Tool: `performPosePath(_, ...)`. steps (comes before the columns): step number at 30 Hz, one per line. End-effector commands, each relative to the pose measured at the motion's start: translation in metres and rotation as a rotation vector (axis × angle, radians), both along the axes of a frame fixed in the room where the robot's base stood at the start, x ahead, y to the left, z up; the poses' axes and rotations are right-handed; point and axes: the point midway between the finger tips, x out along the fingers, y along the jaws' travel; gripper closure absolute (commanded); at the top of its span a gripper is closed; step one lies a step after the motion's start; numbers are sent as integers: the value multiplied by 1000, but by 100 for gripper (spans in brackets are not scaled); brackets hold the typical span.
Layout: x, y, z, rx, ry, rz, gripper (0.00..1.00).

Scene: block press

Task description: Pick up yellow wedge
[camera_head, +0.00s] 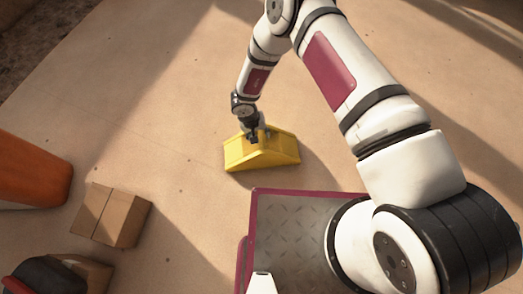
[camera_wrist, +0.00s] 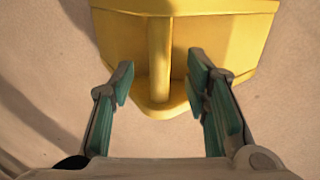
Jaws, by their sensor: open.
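The yellow wedge (camera_head: 262,152) lies on the sandy floor ahead of my base in the head view. In the wrist view the yellow wedge (camera_wrist: 215,42) fills the top middle, with a raised upright rib (camera_wrist: 159,50) running down its center. My gripper (camera_head: 253,135) is right at the wedge's far side in the head view. In the wrist view my gripper (camera_wrist: 158,85) is open, with its two green-padded fingers on either side of the rib. A gap shows between each finger and the rib. The fingertips' exact height against the wedge is hard to tell.
A cardboard box (camera_head: 112,215) sits on the floor at the left, with an orange object (camera_head: 32,170) beyond it at the left edge. Another box (camera_head: 88,270) is partly hidden by a dark object at the lower left. The floor around the wedge is clear.

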Motion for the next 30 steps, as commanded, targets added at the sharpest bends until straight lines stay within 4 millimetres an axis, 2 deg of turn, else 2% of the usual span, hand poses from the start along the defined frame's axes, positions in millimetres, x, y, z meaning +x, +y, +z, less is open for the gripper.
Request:
performPosePath(5, 1, -2, -9, -1, -1, 0, 57)
performPosePath(15, 3, -9, -51, 0, -1, 0, 57)
performPosePath(22, 4, -10, -51, 0, -2, 0, 57)
performPosePath(23, 4, -10, -51, 0, -2, 0, 59)
performPosePath(28, 4, -10, -51, 0, -2, 0, 98)
performPosePath(30, 4, -10, -51, 0, -2, 0, 100)
